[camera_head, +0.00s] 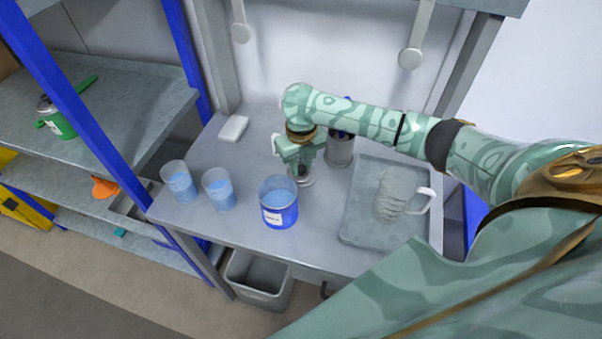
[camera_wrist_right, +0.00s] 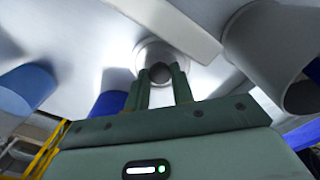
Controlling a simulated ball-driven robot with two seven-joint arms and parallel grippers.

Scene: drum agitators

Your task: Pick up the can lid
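The can lid (camera_head: 307,181) is a pale grey disc with a dark knob. It lies on the table just right of the blue can (camera_head: 280,207) in the head view. My right gripper (camera_head: 301,172) points down over the lid. In the right wrist view the lid (camera_wrist_right: 184,53) shows beyond the fingertips, and its round knob sits between the two fingers (camera_wrist_right: 160,80). The fingers stand apart around the knob; whether they press on it I cannot tell. The head view hides part of the lid behind the gripper. My left gripper is not in view.
Two clear cups with blue contents (camera_head: 180,184) (camera_head: 219,192) stand left of the can. A grey cylindrical container (camera_head: 340,153) stands behind right. A white block (camera_head: 233,129) lies at the back left.

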